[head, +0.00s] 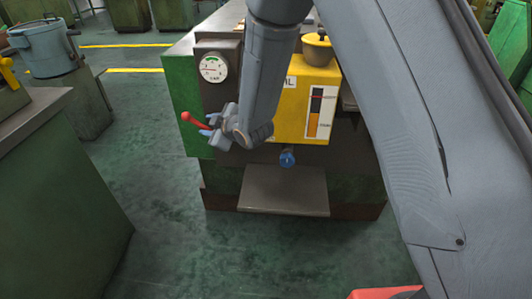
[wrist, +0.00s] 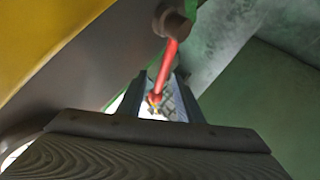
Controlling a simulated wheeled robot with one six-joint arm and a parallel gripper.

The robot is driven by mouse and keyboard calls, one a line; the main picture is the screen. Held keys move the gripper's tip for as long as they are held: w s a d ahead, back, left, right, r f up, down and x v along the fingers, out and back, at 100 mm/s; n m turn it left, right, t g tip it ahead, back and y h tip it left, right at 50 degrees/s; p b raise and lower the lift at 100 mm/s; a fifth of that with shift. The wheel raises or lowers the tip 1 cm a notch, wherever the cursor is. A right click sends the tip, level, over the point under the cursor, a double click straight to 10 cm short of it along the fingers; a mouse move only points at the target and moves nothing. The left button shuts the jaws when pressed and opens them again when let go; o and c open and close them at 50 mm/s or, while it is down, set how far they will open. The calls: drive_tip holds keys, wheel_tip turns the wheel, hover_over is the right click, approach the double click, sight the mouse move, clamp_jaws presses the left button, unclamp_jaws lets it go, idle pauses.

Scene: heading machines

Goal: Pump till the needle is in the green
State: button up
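The pump lever (head: 195,121) is red with a round knob at its left end, on the left side of the machine (head: 178,95). The lever (wrist: 168,62) also shows in the wrist view, running down between my fingers. My gripper (head: 208,128) is open around the lever, with a finger on either side and gaps visible in the wrist view (wrist: 160,98). The round white gauge (head: 213,67) is on the dark panel above the lever. Its needle is too small to read surely; a dark line seems to point left.
A yellow oil tank (head: 298,122) with a level strip (head: 320,112) is right of my gripper. A blue knob (head: 287,158) sits below it, above a grey tray (head: 285,190). A green cabinet (head: 55,180) stands at left, with open floor (head: 150,150) between.

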drive_tip(key=s+d+m+g+h+b, duration=0.2)
drive_tip(key=s+d, duration=0.4)
drive_tip(key=d, duration=0.3)
drive_tip(key=s+d+m+g+h+b, duration=0.3)
drive_tip(key=s+d+m, duration=0.3)
drive_tip(key=d, duration=0.3)
drive_tip(key=shift+s+d+r+m+h+b, duration=0.15)
drive_tip(key=shift+s+r+m+h+b, duration=0.25)
drive_tip(key=shift+s+h, duration=0.45)
